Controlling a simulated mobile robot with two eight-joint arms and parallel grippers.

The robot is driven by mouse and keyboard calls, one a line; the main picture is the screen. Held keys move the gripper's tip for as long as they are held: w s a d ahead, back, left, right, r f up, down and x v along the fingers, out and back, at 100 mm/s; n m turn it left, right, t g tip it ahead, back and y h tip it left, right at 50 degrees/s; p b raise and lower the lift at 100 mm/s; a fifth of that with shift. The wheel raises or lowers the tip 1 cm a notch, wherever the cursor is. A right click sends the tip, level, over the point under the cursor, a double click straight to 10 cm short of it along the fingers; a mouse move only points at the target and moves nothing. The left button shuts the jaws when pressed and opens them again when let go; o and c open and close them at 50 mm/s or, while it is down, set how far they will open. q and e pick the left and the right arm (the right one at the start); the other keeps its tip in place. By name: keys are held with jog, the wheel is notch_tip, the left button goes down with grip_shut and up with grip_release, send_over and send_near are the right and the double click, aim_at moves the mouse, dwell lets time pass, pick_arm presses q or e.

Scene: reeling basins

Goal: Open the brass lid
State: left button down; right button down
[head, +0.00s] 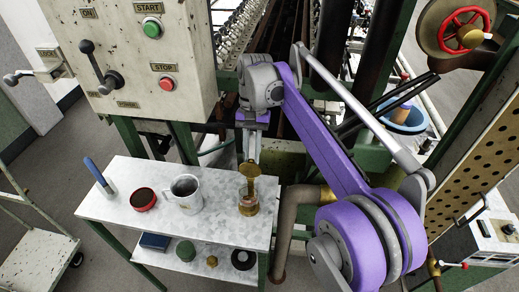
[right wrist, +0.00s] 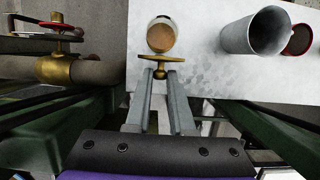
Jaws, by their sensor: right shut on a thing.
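The brass lid (head: 249,169) stands on edge, steeply tilted, at the top of a small glass jar (head: 248,203) with brass-coloured parts. The jar is on the right end of the white table. My right gripper (head: 251,155) reaches down from behind and is shut on the lid. In the right wrist view the lid (right wrist: 160,58) shows edge-on, its knob between the two fingertips (right wrist: 165,74). The jar (right wrist: 161,36) is just beyond it, with its round mouth uncovered and brownish inside. I cannot tell whether lid and jar touch. My left gripper is not in view.
A thick pipe (head: 290,225) runs close to the table's right end. A control box (head: 135,55) hangs above the table at the left.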

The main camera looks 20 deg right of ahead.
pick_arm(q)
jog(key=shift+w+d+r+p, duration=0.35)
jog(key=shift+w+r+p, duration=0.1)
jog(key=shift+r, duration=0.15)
pick_arm(e)
jog(key=shift+w+d+f+g+y, duration=0.3)
jog(key=shift+w+g+y, duration=0.15)
jog(key=shift+g, duration=0.25)
jog(key=shift+w+d+f+g+y, duration=0.25)
jog(key=shift+w+g+y, duration=0.15)
jog(key=shift+g, duration=0.3)
jog(key=c, duration=0.8)
grip_release()
pick_arm(q)
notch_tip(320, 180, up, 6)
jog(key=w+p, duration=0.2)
jog(key=p, duration=0.2)
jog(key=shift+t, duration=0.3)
pick_arm(e)
jog(key=v, duration=0.7)
jog(key=shift+r, duration=0.2)
